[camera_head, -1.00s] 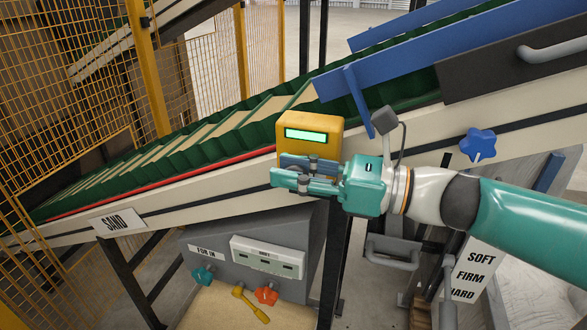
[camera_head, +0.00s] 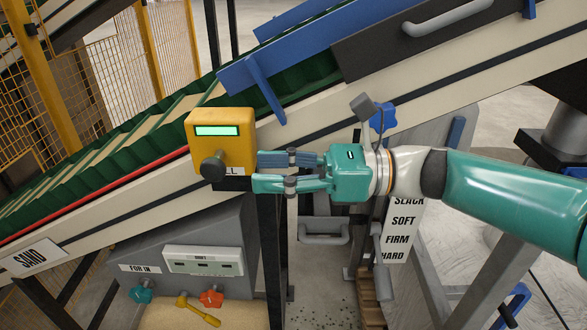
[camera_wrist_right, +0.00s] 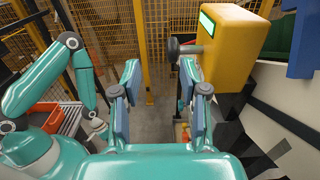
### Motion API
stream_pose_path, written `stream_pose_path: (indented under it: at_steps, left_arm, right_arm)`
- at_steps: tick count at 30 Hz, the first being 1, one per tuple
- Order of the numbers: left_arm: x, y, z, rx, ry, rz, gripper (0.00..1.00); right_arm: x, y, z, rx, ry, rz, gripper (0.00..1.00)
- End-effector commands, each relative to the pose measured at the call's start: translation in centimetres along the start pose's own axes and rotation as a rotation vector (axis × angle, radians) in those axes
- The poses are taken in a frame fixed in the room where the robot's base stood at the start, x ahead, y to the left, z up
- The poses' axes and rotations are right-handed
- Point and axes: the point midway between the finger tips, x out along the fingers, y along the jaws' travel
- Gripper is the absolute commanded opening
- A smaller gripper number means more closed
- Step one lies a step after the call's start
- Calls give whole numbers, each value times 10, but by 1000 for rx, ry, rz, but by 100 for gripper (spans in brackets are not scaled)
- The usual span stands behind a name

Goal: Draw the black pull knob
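The black pull knob (camera_head: 213,166) sticks out from the lower front of the yellow box (camera_head: 219,124) with a lit green display. In the right wrist view the knob (camera_wrist_right: 174,48) points left from the yellow box (camera_wrist_right: 224,48), ahead of the fingers. My right gripper (camera_head: 260,172) is just right of the box in the head view, apart from the knob. In the right wrist view its fingers (camera_wrist_right: 160,78) are spread with nothing between them. My left arm shows at the left of that view, but its gripper's state is unclear.
A green conveyor (camera_head: 140,155) slopes behind the yellow box, with a pale side rail and blue guide (camera_head: 330,50). A grey panel (camera_head: 190,235) with coloured knobs is below. A dark post stands under the box. A yellow mesh fence (camera_head: 115,60) is behind.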

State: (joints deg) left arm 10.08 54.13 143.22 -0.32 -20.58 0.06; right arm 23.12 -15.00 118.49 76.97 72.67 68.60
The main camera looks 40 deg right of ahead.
Motion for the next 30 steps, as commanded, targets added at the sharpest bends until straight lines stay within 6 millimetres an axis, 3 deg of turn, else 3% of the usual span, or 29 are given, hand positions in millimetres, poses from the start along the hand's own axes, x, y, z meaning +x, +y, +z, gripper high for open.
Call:
stream_pose_path:
  at_steps: [3,9,30]
  left_arm:
    - [0,0,0,0,0,0,0]
    - [0,0,0,0,0,0,0]
    - [1,0,0,0,0,0,0]
  right_arm:
    - [-17,-2,0,0,0,-5,44]
    - [-30,0,0,-1,0,0,44]
    - [-32,0,0,-1,-1,-3,44]
